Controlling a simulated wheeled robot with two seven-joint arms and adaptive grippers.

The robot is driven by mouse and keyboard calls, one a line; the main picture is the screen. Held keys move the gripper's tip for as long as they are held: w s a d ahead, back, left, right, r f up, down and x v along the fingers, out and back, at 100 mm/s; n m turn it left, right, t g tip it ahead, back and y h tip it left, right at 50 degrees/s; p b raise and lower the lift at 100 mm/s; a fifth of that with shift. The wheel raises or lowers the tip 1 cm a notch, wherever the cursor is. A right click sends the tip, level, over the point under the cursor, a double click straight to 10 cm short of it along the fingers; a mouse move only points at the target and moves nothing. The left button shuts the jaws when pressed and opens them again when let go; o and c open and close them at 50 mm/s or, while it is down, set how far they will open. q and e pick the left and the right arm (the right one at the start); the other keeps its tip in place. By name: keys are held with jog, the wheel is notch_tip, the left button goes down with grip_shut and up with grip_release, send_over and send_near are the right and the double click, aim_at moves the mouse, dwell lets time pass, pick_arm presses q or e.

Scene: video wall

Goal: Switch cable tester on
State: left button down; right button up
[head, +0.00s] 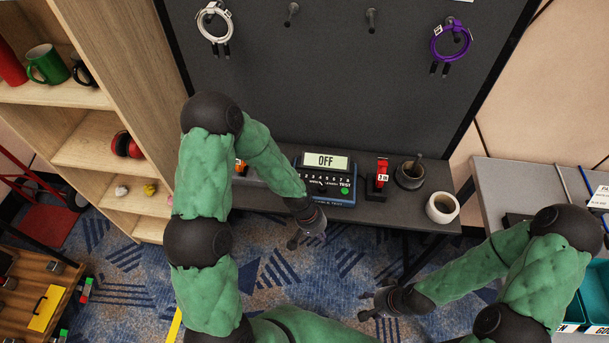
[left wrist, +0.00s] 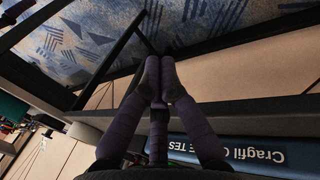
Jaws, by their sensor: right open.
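The cable tester (head: 322,182) is a dark box with a blue edge on the narrow grey shelf below the black panel. Its display (head: 326,161) reads OFF, and a green spot marked TEST is at its lower right. My left gripper (head: 304,238) hangs just in front of the tester's lower left corner, and my forearm hides part of its left side. In the left wrist view my left fingers (left wrist: 160,78) are together and empty, with the tester's blue front edge (left wrist: 262,154) close by. My right gripper (head: 368,304) is open and empty, low over the floor.
Right of the tester are a red device (head: 382,175), a dark cup (head: 410,173) and a white cup (head: 442,207). An orange item (head: 240,167) is at its left. White (head: 214,28) and purple (head: 451,43) cable coils hang above.

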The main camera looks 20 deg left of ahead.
pick_arm(q)
jog(key=shift+t+y, duration=0.3)
jog(key=shift+y, duration=0.6)
jog(key=w+a+r, duration=0.1)
jog(key=w+r, duration=0.2)
jog(key=w+a+r+b, duration=0.1)
jog(key=w+a+r, duration=0.1)
jog(key=r, duration=0.1)
jog(key=w+a+r, duration=0.1)
jog(key=w+r, duration=0.2)
jog(key=r, duration=0.1)
jog(key=shift+w+a, duration=0.35)
jog(key=w+a+r+y, duration=0.1)
jog(key=a+r, duration=0.2)
jog(key=r, duration=0.3)
jog(key=w+a+r+n+y+b, duration=0.1)
jog(key=w+a+r, duration=0.1)
jog(key=r, duration=0.4)
jog(key=shift+w+a+r+t, duration=0.2)
jog(key=shift+w+a+t, duration=0.1)
jog(key=shift+a, duration=0.35)
jog(key=shift+f, duration=0.1)
